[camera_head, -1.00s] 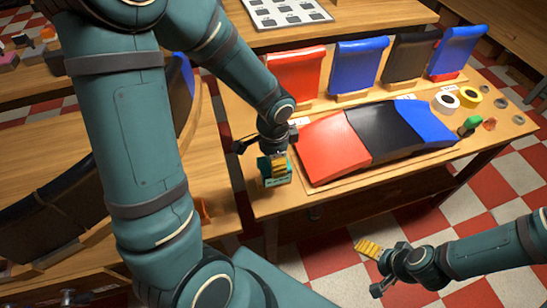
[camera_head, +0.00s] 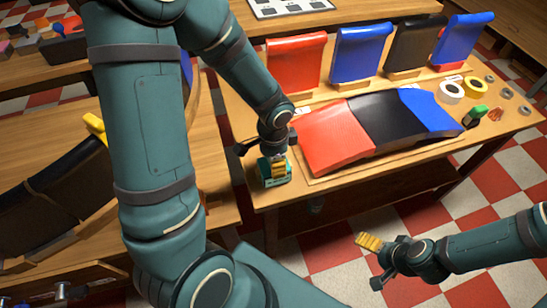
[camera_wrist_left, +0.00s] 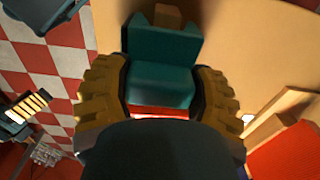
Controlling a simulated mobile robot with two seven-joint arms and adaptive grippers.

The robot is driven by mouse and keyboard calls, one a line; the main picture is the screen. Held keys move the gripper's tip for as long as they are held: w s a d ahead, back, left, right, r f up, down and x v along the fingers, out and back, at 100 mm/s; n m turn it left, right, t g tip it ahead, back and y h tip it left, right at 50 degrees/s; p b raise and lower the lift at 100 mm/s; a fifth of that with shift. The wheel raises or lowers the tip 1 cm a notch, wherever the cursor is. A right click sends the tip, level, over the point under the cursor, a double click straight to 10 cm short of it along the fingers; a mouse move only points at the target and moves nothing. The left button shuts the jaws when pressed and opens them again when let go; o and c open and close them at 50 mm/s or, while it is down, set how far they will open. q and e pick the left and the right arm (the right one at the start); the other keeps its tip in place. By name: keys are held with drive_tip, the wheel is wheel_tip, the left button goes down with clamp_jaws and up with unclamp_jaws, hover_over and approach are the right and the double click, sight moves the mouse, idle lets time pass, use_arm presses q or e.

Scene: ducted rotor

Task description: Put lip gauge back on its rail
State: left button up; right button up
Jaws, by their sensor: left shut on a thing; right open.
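A teal stepped block, which I take to be the lip gauge (camera_head: 265,174), is at the front left corner of the wooden table. My left gripper (camera_head: 279,168) is shut on it from above with its yellow ridged fingers. In the left wrist view the gauge (camera_wrist_left: 163,85) sits between the two fingers (camera_wrist_left: 160,105). I cannot tell whether its underside touches the table. No rail can be clearly made out near it. My right gripper (camera_head: 368,243) is open and empty over the checkered floor, in front of the table.
A curved red, black and blue panel (camera_head: 380,130) lies on the table just right of the gauge. Upright panels, including a red one (camera_head: 295,63), stand along the back. Tape rolls (camera_head: 451,91) sit at the right. A bench with dark curved panels (camera_head: 65,185) is at the left.

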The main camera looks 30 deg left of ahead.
use_arm(q)
drive_tip(key=shift+f, duration=0.3)
idle(0.5)
drive_tip(key=o, duration=1.4)
wheel_tip(320, 180, up, 12)
drive_tip(key=shift+r, duration=0.1)
